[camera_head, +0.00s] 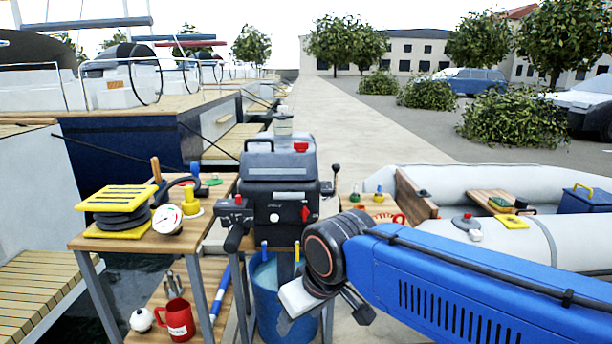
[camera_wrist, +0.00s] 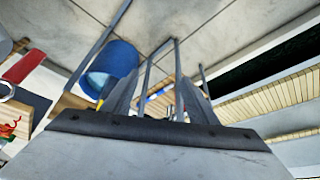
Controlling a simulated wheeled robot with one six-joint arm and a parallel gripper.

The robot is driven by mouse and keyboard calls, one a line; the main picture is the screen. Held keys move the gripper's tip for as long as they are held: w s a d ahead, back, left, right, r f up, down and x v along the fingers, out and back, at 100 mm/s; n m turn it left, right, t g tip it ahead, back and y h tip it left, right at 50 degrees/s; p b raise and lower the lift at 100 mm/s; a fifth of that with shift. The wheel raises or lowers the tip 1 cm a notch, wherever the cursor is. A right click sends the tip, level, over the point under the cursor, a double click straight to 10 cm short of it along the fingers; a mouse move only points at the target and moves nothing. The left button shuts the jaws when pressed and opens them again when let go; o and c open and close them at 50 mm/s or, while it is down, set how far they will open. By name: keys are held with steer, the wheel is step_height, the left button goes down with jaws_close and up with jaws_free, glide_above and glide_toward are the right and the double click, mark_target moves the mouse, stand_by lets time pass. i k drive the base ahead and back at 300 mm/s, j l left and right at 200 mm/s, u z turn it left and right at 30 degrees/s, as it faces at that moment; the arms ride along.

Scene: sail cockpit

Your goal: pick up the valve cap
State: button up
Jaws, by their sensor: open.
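A grey round cap-like piece with a small red top (camera_head: 465,221) sits on the pale inflatable boat's tube at the right in the head view. A small dark round piece (camera_head: 423,194) lies farther back on the boat. I cannot tell for sure which is the valve cap. My gripper (camera_head: 322,308) hangs low in front of the outboard motor, well left of both pieces. In the wrist view, its two grey fingers (camera_wrist: 158,100) stand apart with nothing held between them. Neither cap-like piece can be made out in the wrist view.
The outboard motor (camera_head: 282,185) stands upright mid-picture, with a blue bucket (camera_head: 270,300) below it. A wooden table (camera_head: 95,240) at the left holds a gauge and yellow parts. A yellow pad (camera_head: 511,222) lies beside the grey piece. My blue arm crosses the lower right.

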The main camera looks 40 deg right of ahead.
mark_target(520, 204)
steer(key=z, duration=2.35)
steer(key=i+l+u, duration=0.1)
steer(key=l+u, duration=0.15)
steer(key=u, duration=0.15)
steer(key=i+l+u, duration=0.1)
steer(key=l+u, duration=0.15)
steer(key=u, duration=0.2)
steer(key=l+u, duration=0.4)
steer(key=j, duration=0.1)
